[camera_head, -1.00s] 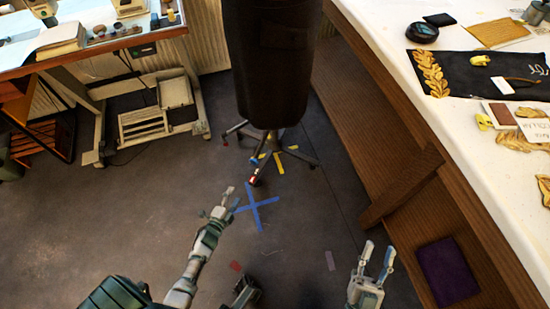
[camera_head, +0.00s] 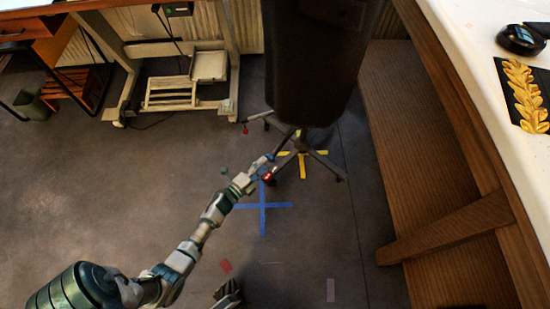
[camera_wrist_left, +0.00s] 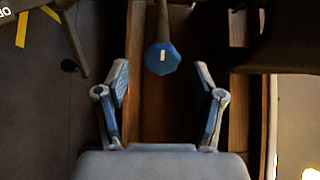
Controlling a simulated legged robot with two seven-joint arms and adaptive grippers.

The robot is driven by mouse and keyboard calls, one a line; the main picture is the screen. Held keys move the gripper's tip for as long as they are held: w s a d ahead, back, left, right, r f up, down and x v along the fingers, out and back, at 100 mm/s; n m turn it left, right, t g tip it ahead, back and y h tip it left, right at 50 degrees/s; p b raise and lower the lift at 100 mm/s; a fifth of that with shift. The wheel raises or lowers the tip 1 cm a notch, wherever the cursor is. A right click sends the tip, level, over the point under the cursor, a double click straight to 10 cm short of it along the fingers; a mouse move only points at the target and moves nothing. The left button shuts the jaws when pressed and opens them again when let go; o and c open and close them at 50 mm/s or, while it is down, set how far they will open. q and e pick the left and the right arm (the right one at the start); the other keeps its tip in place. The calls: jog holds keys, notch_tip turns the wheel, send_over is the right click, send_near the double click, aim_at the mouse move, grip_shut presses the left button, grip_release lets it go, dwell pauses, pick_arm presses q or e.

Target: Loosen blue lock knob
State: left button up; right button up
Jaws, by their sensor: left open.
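The blue lock knob (camera_wrist_left: 162,58) is an eight-sided blue knob with a small pale mark, on the end of a grey rod, in the left wrist view. My left gripper (camera_wrist_left: 162,82) is open, with one finger on each side below the knob; I see no contact. In the head view the left gripper (camera_head: 256,172) reaches to the foot of a dark garment form (camera_head: 312,70) on a legged stand (camera_head: 301,145). At this size I cannot separate the knob from the gripper there.
A wooden bench (camera_head: 425,150) runs along the right below a white-topped table (camera_head: 475,60). A desk frame with a pale step rack (camera_head: 185,93) stands at the back left. A blue tape cross (camera_head: 263,207) and yellow tape (camera_head: 302,166) mark the floor. The left floor is mostly clear.

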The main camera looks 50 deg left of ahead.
aim_at(269, 160)
pick_arm(q)
jog(key=w+b, duration=0.1)
jog(key=w, duration=0.2)
jog(key=shift+w+f, duration=0.1)
jog(key=shift+w, duration=0.3)
jog(key=shift+w+a, duration=0.15)
jog(key=shift+w, duration=0.25)
jog(key=c, duration=1.2)
